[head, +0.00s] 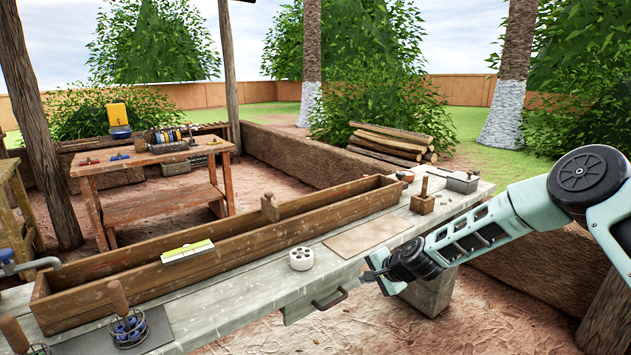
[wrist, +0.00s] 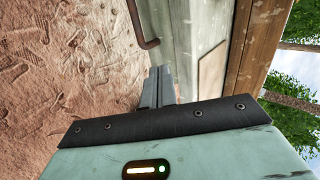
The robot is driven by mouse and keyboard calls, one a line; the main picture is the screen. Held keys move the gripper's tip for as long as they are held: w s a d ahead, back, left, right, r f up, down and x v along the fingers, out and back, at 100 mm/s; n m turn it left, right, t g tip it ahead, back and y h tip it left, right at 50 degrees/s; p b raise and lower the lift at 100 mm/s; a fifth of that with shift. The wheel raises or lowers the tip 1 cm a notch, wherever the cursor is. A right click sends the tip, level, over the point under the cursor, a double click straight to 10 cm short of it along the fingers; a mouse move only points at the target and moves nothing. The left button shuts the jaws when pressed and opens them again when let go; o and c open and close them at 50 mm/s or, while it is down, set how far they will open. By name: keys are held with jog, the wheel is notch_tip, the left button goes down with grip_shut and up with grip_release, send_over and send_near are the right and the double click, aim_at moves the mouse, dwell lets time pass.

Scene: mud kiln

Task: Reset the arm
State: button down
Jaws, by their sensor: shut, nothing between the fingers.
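My gripper (head: 374,275) is at the right of the head view, at the end of my pale green arm, beside the front edge of the long grey workbench (head: 290,295). In the wrist view my gripper (wrist: 158,72) is shut, with its fingers together and nothing between them. The fingertips are close to the bench's front side, near a dark metal handle (head: 330,299). The handle also shows in the wrist view (wrist: 140,25). I cannot tell whether the fingers touch the bench.
A long wooden trough (head: 120,275) lies along the bench. A white holed cylinder (head: 301,259), a brown board (head: 368,236) and a small wooden block (head: 422,203) are on the bench. A wooden table (head: 150,172) stands behind. Open dirt ground lies in front of the bench.

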jog(key=s+a+r+n+g, duration=0.25)
jog(key=s+r+n, duration=0.2)
jog(key=s, duration=0.35)
jog(key=s+a+r+n+g, duration=0.1)
jog(key=s+a+r+n, duration=0.3)
jog(key=s, duration=0.3)
jog(key=s+a+r+n+g, duration=0.25)
jog(key=s+r, duration=0.25)
jog(key=s, duration=0.3)
jog(key=s+d+r+n+h, duration=0.2)
jog(key=s+d+r+n, duration=0.1)
jog(key=s, duration=0.9)
jog(key=s+d+r+n+g+h, duration=0.1)
jog(key=s+d+r+n+h, duration=0.2)
jog(key=s, duration=1)
jog(key=d+r, duration=0.1)
jog(key=d, duration=0.2)
jog(key=shift+n, duration=0.3)
